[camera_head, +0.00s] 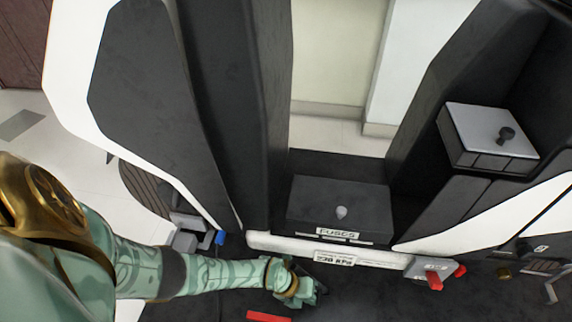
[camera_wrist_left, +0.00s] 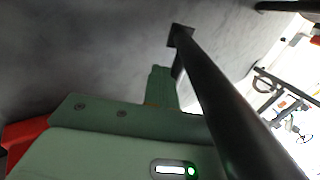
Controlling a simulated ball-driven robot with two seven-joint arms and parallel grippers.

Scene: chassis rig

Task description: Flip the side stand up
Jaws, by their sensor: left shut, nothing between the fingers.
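A dark bar (camera_wrist_left: 225,95) with a small flat foot at its far end runs diagonally across the left wrist view; it looks like the side stand. I cannot make it out in the head view. My left gripper (camera_head: 314,290) is low in the middle of the head view, below the white bar of the chassis. In the left wrist view my left gripper (camera_wrist_left: 161,85) is shut and empty, its green finger just left of the dark bar. I cannot tell whether they touch. My right gripper is not in view.
A black fuse box (camera_head: 340,210) sits above the white bar (camera_head: 300,246). A red strip (camera_head: 268,316) lies at the bottom edge.

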